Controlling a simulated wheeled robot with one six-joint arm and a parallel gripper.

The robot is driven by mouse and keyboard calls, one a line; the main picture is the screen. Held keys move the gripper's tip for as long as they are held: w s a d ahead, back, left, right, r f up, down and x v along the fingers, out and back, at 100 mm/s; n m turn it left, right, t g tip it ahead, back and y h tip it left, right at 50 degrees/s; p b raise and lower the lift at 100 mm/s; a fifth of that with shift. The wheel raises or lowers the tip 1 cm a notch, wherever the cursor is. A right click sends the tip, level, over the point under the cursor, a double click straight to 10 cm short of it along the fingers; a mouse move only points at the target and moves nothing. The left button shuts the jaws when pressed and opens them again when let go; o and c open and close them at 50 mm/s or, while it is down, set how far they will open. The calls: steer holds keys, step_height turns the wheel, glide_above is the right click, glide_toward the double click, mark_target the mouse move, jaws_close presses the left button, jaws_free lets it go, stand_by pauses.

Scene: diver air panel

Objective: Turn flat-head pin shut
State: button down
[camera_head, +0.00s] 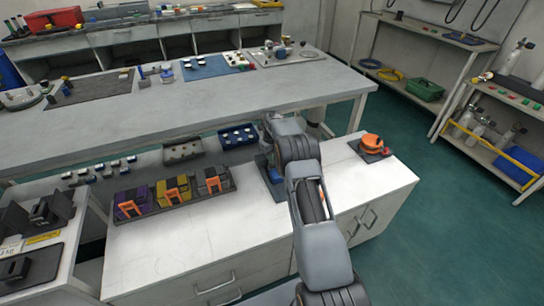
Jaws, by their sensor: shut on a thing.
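My arm reaches across the white cabinet top, and its wrist bends down at the far edge. My gripper (273,160) is at a small blue fixture (265,166) on a dark base, left of my forearm. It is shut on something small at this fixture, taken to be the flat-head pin. The pin is hidden by the gripper and wrist, so its angle cannot be told. The fingertips are too small and covered to make out.
A dark tray (222,186) of purple, yellow and grey boxes with orange handles stands left of my gripper. An orange round thing (372,142) sits on a dark plate to the right. The long grey bench (200,115) is behind.

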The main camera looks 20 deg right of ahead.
steer(key=shift+w+r+m, duration=0.1)
steer(key=shift+r+m, duration=0.1)
steer(key=shift+m, duration=0.75)
steer(key=shift+r+m, duration=0.15)
steer(key=shift+m, duration=0.8)
steer(key=c, duration=1.5)
jaws_free()
steer(key=shift+c, duration=0.2)
steer(key=shift+o, duration=1.3)
steer(key=shift+f, duration=0.2)
